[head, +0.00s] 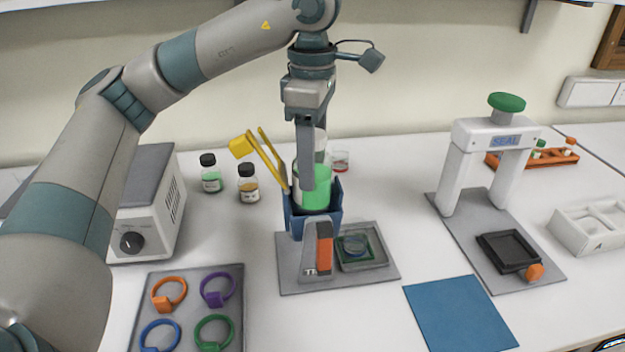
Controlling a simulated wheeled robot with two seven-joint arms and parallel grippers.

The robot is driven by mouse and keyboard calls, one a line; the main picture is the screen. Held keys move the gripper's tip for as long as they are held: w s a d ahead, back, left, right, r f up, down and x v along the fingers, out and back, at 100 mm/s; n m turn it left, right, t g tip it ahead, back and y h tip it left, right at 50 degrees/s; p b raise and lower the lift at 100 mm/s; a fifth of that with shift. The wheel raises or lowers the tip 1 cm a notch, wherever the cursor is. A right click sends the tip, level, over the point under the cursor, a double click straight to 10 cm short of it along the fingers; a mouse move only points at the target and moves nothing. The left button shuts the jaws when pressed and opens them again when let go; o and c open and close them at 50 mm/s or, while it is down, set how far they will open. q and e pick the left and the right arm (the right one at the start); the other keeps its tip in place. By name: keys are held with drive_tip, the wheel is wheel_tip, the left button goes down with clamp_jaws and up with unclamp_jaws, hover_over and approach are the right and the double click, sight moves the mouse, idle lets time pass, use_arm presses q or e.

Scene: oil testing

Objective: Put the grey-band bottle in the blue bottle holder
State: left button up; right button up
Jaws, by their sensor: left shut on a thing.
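The bottle (317,201) holds bright green liquid under a clear upper part. It stands upright, with its lower part inside the blue bottle holder (331,222). Whether it rests on the holder's floor is hidden by the front wall. My left gripper (308,180) comes down from above and is shut on the bottle, with one finger in front of it. The finger covers much of the bottle, so I cannot make out its grey band. A yellow clamp (262,160) on the holder's left side stands raised and tilted left. My right gripper is out of view.
Two small capped bottles (248,184) stand left of the holder. A tray of coloured rings (194,338) lies front left, beside a white device with a knob (131,243). A white press (496,133) stands right. A blue mat (459,315) lies front right.

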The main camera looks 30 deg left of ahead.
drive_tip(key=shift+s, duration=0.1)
use_arm(q)
drive_tip(key=shift+f, duration=0.1)
wheel_tip(320, 180, down, 4)
drive_tip(key=shift+f+p, duration=0.1)
drive_tip(key=shift+p, duration=0.25)
drive_tip(key=shift+f, duration=0.1)
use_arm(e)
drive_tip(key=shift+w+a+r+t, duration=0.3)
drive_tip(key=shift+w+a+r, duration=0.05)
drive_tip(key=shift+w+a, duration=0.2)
use_arm(q)
drive_tip(key=shift+f, duration=0.15)
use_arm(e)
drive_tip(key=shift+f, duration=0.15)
